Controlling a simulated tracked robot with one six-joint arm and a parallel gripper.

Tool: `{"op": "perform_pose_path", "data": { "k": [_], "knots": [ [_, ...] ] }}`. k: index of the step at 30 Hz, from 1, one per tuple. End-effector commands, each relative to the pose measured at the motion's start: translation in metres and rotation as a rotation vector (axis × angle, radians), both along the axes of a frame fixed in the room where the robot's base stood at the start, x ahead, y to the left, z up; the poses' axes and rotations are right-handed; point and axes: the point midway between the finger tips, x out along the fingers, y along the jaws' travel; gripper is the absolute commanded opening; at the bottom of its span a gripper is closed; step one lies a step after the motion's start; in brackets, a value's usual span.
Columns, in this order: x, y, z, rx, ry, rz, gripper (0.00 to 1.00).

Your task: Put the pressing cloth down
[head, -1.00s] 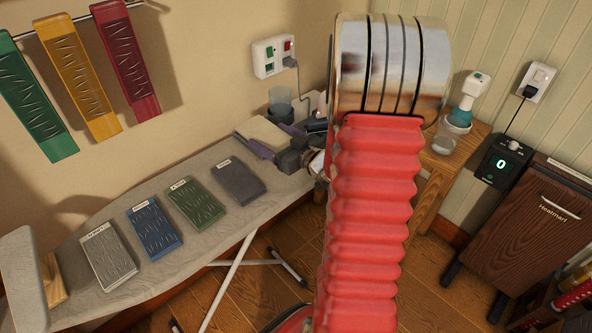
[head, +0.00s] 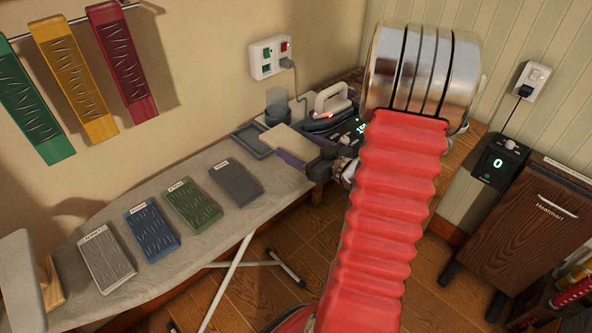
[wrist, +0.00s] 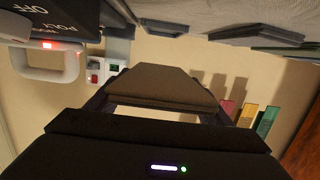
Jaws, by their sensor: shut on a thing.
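The pressing cloth (head: 289,141) is a flat beige piece at the far right part of the ironing board (head: 105,206) in the head view. My gripper (head: 296,150) is shut on it, with a dark finger along its near edge. In the wrist view the cloth (wrist: 160,85) looks brown and shaded between my two fingers (wrist: 158,107). It appears held level. Whether its underside touches anything is hidden. A dark shallow tray (head: 246,143) lies just left of the cloth, partly covered by it in the head view.
The iron (head: 331,101), with a red light, stands behind my gripper, close to the cloth. A clear cup (head: 278,103) stands by the wall. Grey, blue (head: 152,232), green and dark pads lie along the board. My red arm hides part of the right side.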

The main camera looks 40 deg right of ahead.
Motion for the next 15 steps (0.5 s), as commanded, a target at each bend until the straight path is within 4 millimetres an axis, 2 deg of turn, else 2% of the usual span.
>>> {"op": "perform_pose_path", "data": {
  "k": [9, 15],
  "knots": [
    [0.0, 0.0, -0.039, 0.004, 0.001, -0.001, 0.48],
    [0.0, 0.0, -0.048, 0.001, 0.0, -0.001, 0.48]
  ]
}}
